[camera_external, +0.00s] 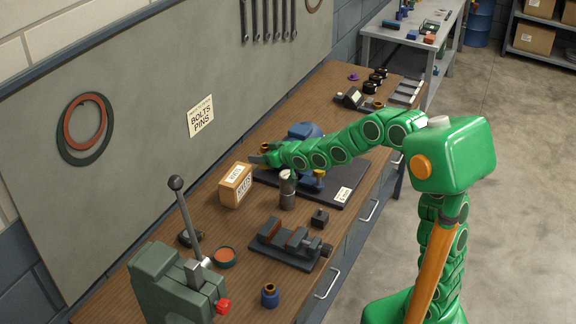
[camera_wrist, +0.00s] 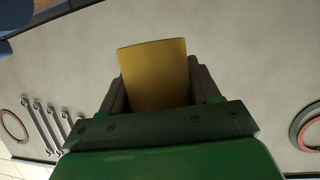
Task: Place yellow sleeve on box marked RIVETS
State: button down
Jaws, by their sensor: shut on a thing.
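The yellow sleeve (camera_wrist: 153,75) fills the space between the two dark fingers of my gripper (camera_wrist: 155,92) in the wrist view. My gripper is shut on it. In the external view my gripper (camera_external: 257,159) is just beyond the upper right corner of the box marked RIVETS (camera_external: 235,186), and the sleeve cannot be made out there. The box is tan with white labels on its top and front, and stands on the bench near the wall board. Nothing is seen lying on its top. The exact height of my gripper over the bench is hard to tell.
A grey metal cylinder (camera_external: 287,190) stands right of the box, below my arm. A dark base plate (camera_external: 338,194) with blue parts lies beyond.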

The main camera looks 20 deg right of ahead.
jog(key=shift+s+r, duration=0.15)
jog(key=shift+r, duration=0.05)
jog(key=shift+w+a, duration=0.9)
jog(key=shift+w, duration=0.1)
send_over(231, 172)
jog(key=shift+s+d+f, duration=0.15)
jog(key=shift+f, duration=2.1)
jog(key=shift+s+d+f, duration=0.1)
jog(key=shift+s+f, duration=0.05)
jog(key=shift+f, duration=2.05)
jog(key=shift+f, duration=0.15)
jog(key=shift+w+a+f, duration=0.15)
jog(key=shift+w+f, duration=0.05)
jog(key=shift+f, duration=1.6)
jog(key=shift+f, duration=0.1)
